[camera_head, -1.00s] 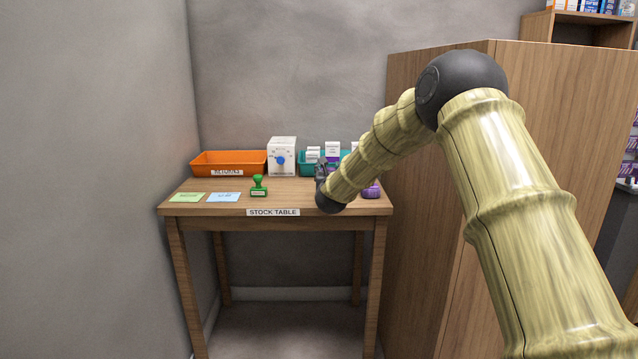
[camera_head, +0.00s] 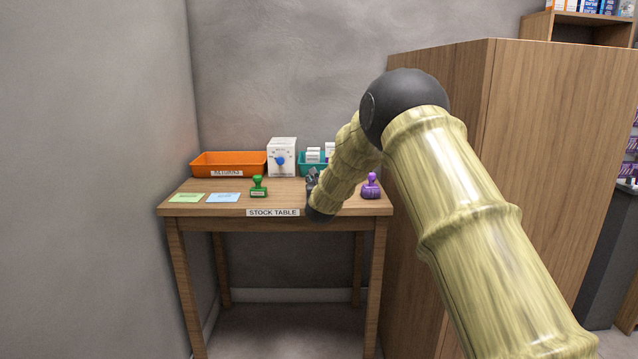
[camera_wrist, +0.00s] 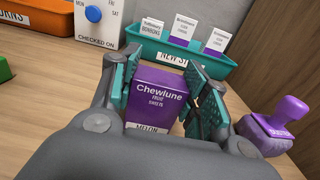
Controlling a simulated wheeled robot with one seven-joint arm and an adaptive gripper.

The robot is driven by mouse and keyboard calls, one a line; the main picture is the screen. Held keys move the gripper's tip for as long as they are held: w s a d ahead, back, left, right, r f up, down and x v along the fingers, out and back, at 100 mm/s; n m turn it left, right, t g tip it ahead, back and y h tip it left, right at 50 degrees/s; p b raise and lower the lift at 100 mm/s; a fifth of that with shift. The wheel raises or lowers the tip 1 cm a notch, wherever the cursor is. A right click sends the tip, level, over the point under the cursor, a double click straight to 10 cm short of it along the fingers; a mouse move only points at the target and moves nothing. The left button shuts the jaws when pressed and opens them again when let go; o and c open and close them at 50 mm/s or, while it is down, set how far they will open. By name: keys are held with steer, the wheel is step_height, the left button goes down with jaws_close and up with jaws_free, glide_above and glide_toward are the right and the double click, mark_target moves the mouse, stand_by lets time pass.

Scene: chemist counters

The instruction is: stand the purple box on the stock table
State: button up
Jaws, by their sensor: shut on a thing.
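The purple box (camera_wrist: 158,97), marked "Chewlune", is between the two fingers of my gripper (camera_wrist: 164,85) in the wrist view. The gripper is shut on it, and the box looks upright. Its lower end is hidden by my gripper, so I cannot tell whether it touches the wood. In the head view my gripper (camera_head: 312,180) is over the right part of the stock table (camera_head: 290,192), and my arm hides the box there.
A teal tray (camera_wrist: 205,61) with several white-and-purple boxes stands just behind. A purple stamp (camera_head: 371,187) is to the right and a green stamp (camera_head: 258,187) to the left. A white dial box (camera_head: 282,157) and an orange tray (camera_head: 228,166) stand at the back.

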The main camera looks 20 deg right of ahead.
steer(key=shift+f, duration=0.1)
steer(key=o, duration=1)
steer(key=v, duration=1.2)
steer(key=s+a+f+n+g+y, duration=0.1)
steer(key=s+a+f+n+g, duration=0.15)
steer(key=s+f+n, duration=0.75)
steer(key=s+a+f+n+g+y, duration=0.1)
steer(key=s+f+n+g+y, duration=0.35)
steer(key=f, duration=1.15)
steer(key=s+a+f+n+g+h, duration=0.15)
steer(key=s+f+n, duration=0.35)
steer(key=s+f, duration=0.55)
steer(key=s+f+n+g, duration=0.2)
steer(key=s+f+n, duration=0.4)
steer(key=s, duration=0.5)
steer(key=s+f+n+g, duration=0.2)
steer(key=s+f+n, duration=0.2)
steer(key=s+f, duration=0.5)
steer(key=s+f+n+g+y, duration=0.1)
steer(key=s+n+g, duration=0.4)
steer(key=s, duration=1.7)
steer(key=a+f+n, duration=0.1)
steer(key=n, duration=0.3)
steer(key=shift+p, duration=0.4)
